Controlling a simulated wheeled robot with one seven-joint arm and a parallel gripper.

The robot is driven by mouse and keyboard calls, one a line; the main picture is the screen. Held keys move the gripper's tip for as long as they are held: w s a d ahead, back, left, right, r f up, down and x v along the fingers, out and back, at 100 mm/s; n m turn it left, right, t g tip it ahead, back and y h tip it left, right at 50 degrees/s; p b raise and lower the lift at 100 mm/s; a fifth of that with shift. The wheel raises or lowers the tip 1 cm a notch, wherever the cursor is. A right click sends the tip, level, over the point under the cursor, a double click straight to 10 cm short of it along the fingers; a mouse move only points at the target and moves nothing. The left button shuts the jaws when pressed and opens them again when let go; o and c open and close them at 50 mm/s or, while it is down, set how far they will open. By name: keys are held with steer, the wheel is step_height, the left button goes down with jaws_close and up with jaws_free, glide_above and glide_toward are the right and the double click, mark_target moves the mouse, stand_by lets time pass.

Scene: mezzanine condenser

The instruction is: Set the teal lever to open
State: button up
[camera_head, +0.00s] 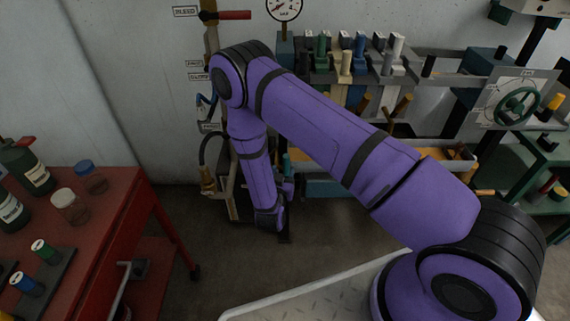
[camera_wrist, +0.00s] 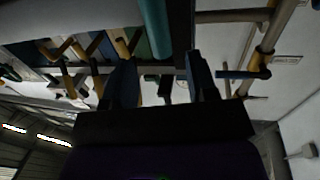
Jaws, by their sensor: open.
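A teal bar, which looks like the teal lever (camera_wrist: 155,27), shows at the top middle of the wrist view, beyond my fingertips. In the head view a small teal piece (camera_head: 287,164) shows beside my forearm; most of it is hidden behind my arm. My gripper (camera_wrist: 162,78) is open, with its two dark fingers apart and nothing visibly held between them. The teal bar appears apart from the fingers; the depth between them is hard to judge. In the head view my arm hides the fingertips. The lever's position marks cannot be read.
A pipe with a red bleed handle (camera_head: 235,15) and a blue handle (camera_head: 205,106) stands left of my arm. A tool rack (camera_head: 340,75) and a green handwheel (camera_head: 516,106) are at the right. A red cart (camera_head: 125,200) with bottles stands at left.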

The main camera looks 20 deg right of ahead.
mark_target(285, 162)
steer(key=shift+x, duration=2.4)
jaws_close()
